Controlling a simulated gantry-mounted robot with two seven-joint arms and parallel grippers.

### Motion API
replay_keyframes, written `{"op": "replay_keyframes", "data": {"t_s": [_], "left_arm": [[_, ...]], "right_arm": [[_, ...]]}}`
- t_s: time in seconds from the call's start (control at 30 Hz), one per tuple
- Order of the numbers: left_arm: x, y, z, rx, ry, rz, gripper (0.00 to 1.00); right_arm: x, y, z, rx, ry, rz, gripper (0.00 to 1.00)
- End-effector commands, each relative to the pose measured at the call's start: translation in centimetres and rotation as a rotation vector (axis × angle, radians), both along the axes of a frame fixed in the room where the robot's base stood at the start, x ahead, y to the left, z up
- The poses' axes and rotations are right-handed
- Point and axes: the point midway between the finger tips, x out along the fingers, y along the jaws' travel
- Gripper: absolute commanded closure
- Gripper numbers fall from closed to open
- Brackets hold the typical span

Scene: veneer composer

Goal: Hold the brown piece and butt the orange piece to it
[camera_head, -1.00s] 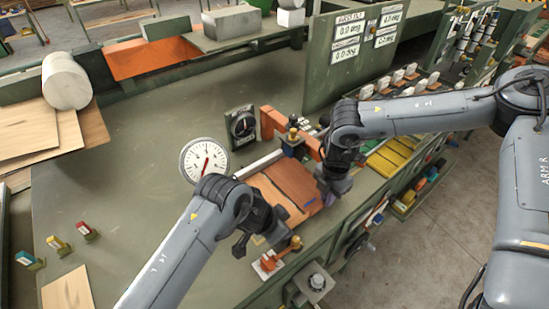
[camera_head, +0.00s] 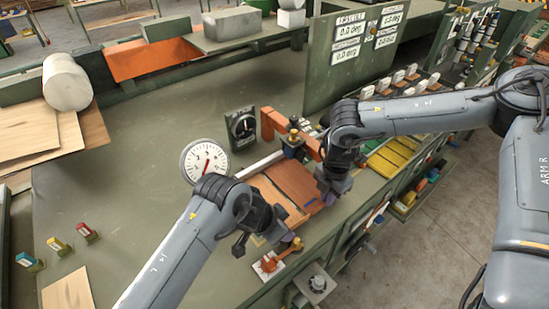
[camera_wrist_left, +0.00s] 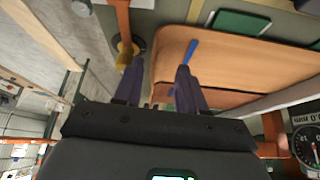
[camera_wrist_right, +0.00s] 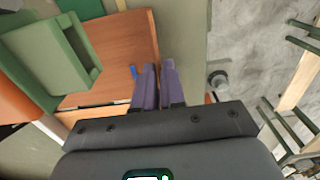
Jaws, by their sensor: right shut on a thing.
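The brown piece (camera_head: 293,181), reddish, lies flat on the bench top, with a blue mark near its front edge. My right gripper (camera_head: 332,188) is shut on its edge; the right wrist view shows the brown piece (camera_wrist_right: 120,45) beside the close-set fingers (camera_wrist_right: 158,68). The lighter orange piece (camera_head: 266,193) lies to its left, partly hidden by my left arm. A pale line runs between the two pieces in the head view; I cannot tell if they touch. My left gripper (camera_wrist_left: 158,65) has its fingers apart near the front edge of the orange piece (camera_wrist_left: 240,65), which carries a blue mark.
A pale straight rail (camera_head: 262,163) runs behind the pieces. A round dial (camera_head: 205,162) and a black knob box (camera_head: 242,127) stand behind. An orange-handled clamp (camera_head: 280,256) sits at the front edge.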

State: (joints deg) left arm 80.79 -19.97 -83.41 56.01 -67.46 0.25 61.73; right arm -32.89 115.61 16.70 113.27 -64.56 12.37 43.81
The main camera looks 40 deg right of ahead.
Motion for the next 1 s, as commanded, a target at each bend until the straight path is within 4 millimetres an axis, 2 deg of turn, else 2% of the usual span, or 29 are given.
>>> {"op": "replay_keyframes", "data": {"t_s": [0.47,1.0], "left_arm": [[-0.4,-0.1,0.3,0.0,0.006,-0.008,0.56],[-0.4,-0.1,4.4,0.0,0.005,-0.007,0.56]], "right_arm": [[0.0,0.0,0.1,0.001,-0.002,0.001,1.0],[0.1,0.0,0.1,0.001,-0.002,0.001,1.0]]}}
